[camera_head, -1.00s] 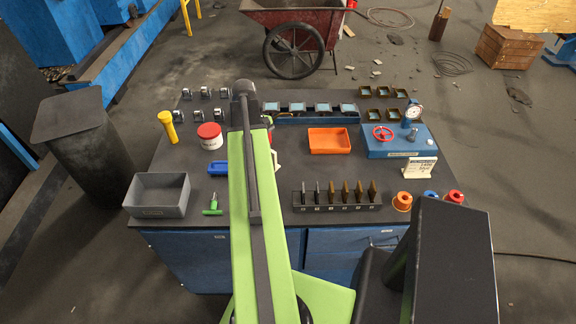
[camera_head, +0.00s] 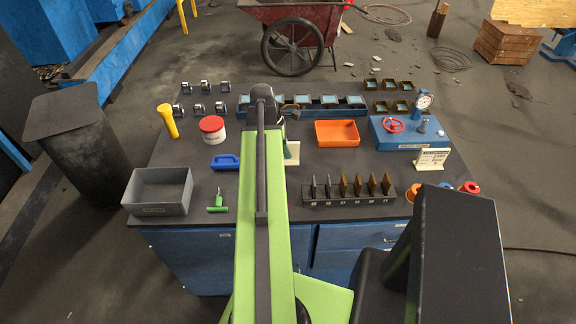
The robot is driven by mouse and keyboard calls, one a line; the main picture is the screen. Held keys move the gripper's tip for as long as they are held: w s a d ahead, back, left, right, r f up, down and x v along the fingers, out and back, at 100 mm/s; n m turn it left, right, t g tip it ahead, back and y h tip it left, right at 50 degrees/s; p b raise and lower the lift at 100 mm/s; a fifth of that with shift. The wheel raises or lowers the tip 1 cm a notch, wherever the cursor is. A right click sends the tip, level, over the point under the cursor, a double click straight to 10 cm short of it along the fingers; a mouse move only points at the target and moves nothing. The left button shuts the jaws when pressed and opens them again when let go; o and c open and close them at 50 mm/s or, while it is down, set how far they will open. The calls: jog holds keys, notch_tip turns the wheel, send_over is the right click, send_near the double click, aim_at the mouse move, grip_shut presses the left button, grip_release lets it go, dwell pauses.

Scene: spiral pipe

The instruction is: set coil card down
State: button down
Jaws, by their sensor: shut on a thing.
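My gripper (camera_head: 287,145) is at the middle of the workbench, mostly hidden behind my green arm. A pale, flat piece (camera_head: 293,154) shows at its right side, low over or at the bench top, and looks like the coil card in the jaws. Its lower edge lies close to the bench, but I cannot tell whether it touches. A black rack (camera_head: 349,200) with a row of upright dark and brown cards stands to the front right of the gripper.
A blue bar with pale-blue squares (camera_head: 304,107) lies behind the gripper. An orange tray (camera_head: 337,133) and a blue gauge unit (camera_head: 409,137) are to the right. A red-lidded tub (camera_head: 212,130), blue block (camera_head: 225,162) and grey bin (camera_head: 158,191) are to the left.

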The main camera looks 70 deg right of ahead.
notch_tip(320, 180, down, 4)
jog(key=b, duration=0.4)
jog(key=shift+r, duration=0.25)
jog(key=shift+f, duration=0.2)
jog(key=c, duration=1.5)
grip_release()
jog(key=shift+r, duration=0.1)
jog(key=p+v, duration=1.1)
jog(key=shift+s+r, duration=0.15)
jog(key=shift+r, duration=0.1)
jog(key=shift+w+a+r+p, duration=0.1)
jog(key=shift+w+r+p, duration=0.15)
jog(key=shift+r+p, duration=0.3)
jog(key=shift+f, duration=0.15)
